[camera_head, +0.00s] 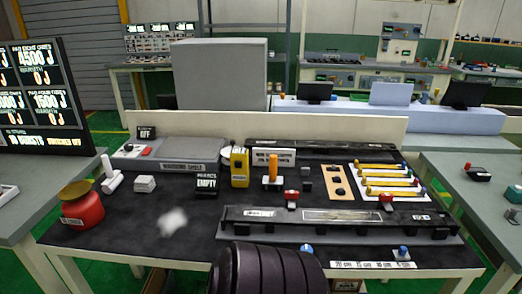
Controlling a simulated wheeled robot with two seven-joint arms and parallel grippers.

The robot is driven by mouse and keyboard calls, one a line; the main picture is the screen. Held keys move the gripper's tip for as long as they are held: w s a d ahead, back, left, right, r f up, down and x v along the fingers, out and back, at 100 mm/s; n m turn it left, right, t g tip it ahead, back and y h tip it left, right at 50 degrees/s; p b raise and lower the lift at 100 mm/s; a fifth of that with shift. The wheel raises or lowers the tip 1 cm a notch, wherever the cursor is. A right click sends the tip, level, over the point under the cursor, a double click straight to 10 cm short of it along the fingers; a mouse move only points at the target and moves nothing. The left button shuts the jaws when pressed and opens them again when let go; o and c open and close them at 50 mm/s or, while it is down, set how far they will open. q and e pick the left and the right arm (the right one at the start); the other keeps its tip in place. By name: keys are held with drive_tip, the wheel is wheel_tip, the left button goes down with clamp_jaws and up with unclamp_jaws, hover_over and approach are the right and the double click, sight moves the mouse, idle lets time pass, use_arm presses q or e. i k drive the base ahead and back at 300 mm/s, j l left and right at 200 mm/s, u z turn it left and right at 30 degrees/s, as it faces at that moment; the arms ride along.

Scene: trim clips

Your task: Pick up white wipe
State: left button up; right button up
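A small white crumpled wipe (173,221) lies on the dark table top, left of centre and towards the front. It looks soft and blurred at its edges. Neither of my grippers shows in the head view. A dark, ribbed rounded shape stands at the bottom centre, in front of the table edge; I cannot tell for certain what it is. Nothing touches the wipe.
A red container (82,208) stands left of the wipe, with white blocks (145,184) behind it. A yellow device (239,167) stands further back. A long black trim bar (340,222) lies to the right. The surface around the wipe is clear.

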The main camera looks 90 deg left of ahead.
sight(144, 184)
drive_tip(key=u, duration=3.65)
